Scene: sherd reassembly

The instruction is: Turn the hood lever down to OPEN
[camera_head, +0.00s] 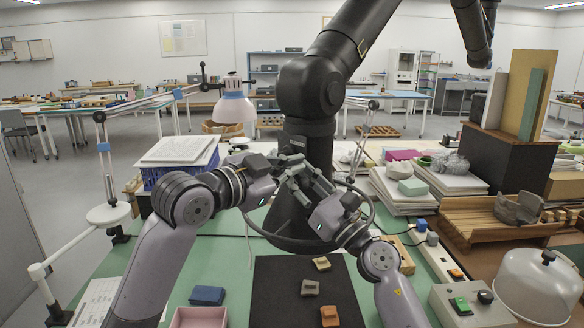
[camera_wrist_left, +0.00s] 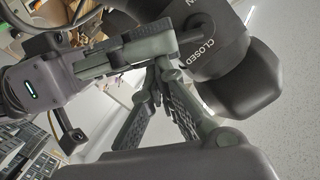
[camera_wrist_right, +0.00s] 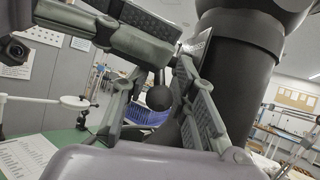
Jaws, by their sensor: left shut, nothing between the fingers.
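The black hood arm (camera_head: 307,95) rises in the middle of the head view. In the left wrist view its collar (camera_wrist_left: 225,70) carries the word CLOSED and part of a second word. A round black knob (camera_wrist_right: 158,97), seemingly the lever's end, shows between my right fingers in the right wrist view. I cannot tell whether they touch it. My left gripper (camera_head: 296,163) is shut and empty, close to the collar. My right gripper (camera_head: 293,184) is slightly open, crossing near the left one. The lever is hidden by the grippers in the head view.
A black mat (camera_head: 275,290) with several small sherds lies below. A lamp (camera_head: 234,105) stands left of the hood. Paper stacks (camera_head: 400,192), a wooden rack (camera_head: 470,215) and a white dome (camera_head: 540,285) crowd the right. A blue crate (camera_head: 165,178) stands left.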

